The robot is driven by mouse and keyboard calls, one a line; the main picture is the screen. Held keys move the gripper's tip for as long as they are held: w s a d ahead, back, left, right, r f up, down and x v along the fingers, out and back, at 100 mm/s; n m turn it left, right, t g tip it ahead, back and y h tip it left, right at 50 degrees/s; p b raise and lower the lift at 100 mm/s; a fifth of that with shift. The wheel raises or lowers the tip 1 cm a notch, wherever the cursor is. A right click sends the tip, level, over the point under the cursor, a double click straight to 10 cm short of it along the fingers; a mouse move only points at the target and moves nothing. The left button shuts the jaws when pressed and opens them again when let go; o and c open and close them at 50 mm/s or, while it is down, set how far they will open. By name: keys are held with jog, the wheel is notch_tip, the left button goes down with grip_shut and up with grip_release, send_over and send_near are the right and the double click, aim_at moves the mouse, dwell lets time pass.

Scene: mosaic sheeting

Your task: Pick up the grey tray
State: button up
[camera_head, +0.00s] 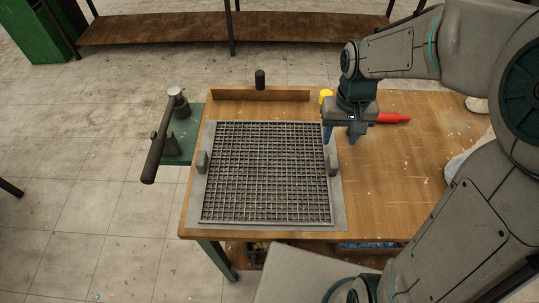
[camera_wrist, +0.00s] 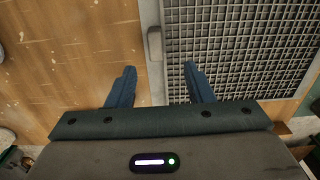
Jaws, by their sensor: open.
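The grey tray (camera_head: 266,218) lies flat on the wooden table, with a square grid filling it and an upright grey grip block on its left side and another (camera_head: 333,164) on its right side. My gripper (camera_head: 341,138) is open and empty, fingers pointing down, near the tray's right edge and slightly behind the right block. In the wrist view, the right block (camera_wrist: 154,44) lies ahead, between the lines of the two blue fingers (camera_wrist: 160,78), and the tray's grid (camera_wrist: 240,45) is on the right. No contact shows.
A grey lever tool (camera_head: 160,140) on a green base stands left of the tray. A wooden strip (camera_head: 260,94) and a black cylinder (camera_head: 260,79) are behind it. A yellow item (camera_head: 325,95) and a red item (camera_head: 393,117) lie near my gripper. The table's right (camera_head: 390,170) is mostly clear.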

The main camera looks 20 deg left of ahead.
aim_at(335, 161)
jog(key=f, duration=0.7)
jog(key=shift+d+f, duration=0.3)
jog(key=shift+d, duration=0.05)
jog(key=shift+w+f+p, duration=0.15)
jog(key=shift+f+p, duration=0.1)
jog(key=shift+f, duration=0.8)
jog(key=shift+w+f+p, duration=0.1)
jog(key=shift+f+p, duration=0.15)
jog(key=shift+f, duration=0.8)
grip_shut()
